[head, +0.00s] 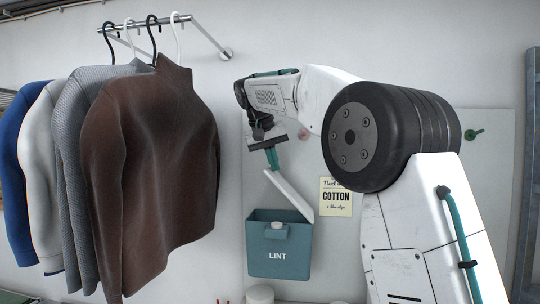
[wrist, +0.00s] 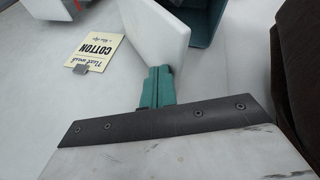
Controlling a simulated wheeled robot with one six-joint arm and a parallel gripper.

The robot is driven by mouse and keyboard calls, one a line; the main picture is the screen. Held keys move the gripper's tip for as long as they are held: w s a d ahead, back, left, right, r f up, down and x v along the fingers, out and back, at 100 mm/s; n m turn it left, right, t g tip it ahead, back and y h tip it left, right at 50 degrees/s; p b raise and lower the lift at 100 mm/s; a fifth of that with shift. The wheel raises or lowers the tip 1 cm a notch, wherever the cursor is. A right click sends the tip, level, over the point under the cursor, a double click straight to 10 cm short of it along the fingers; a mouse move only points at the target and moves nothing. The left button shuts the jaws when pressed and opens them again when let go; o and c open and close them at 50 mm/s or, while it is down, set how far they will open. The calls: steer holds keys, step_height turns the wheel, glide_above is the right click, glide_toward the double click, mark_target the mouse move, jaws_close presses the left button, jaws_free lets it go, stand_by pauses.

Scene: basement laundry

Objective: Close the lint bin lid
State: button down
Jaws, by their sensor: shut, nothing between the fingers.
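The lint bin (head: 279,252) is a teal box marked LINT, mounted on the wall panel. Its white lid (head: 288,195) stands open, tilted up and to the left from the bin's right side. My gripper (head: 272,158) is shut and empty, its teal fingertips just above the lid's raised end. In the wrist view the shut fingers (wrist: 158,72) lie at or very near the lid's edge (wrist: 152,25); I cannot tell whether they touch. Part of the teal bin (wrist: 202,18) shows behind the lid there.
Several garments hang on a wall rail left of the bin, the brown sweater (head: 155,170) nearest. A COTTON note (head: 336,197) is on the panel to the right. White containers (head: 260,294) stand below the bin.

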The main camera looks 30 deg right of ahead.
steer(key=w+a+f, duration=0.1)
steer(key=a+f, duration=0.1)
steer(key=f, duration=0.1)
steer(key=w+a+f, duration=0.1)
steer(key=w+f, duration=0.1)
steer(key=f, duration=0.1)
steer(key=w+a+f, duration=0.1)
steer(key=a+f, duration=0.1)
steer(key=f, duration=0.1)
steer(key=shift+w+a, duration=0.15)
steer(key=shift+a, duration=0.15)
steer(key=shift+w+a+f, duration=0.15)
steer(key=shift+a+f, duration=0.05)
steer(key=shift+f, duration=0.6)
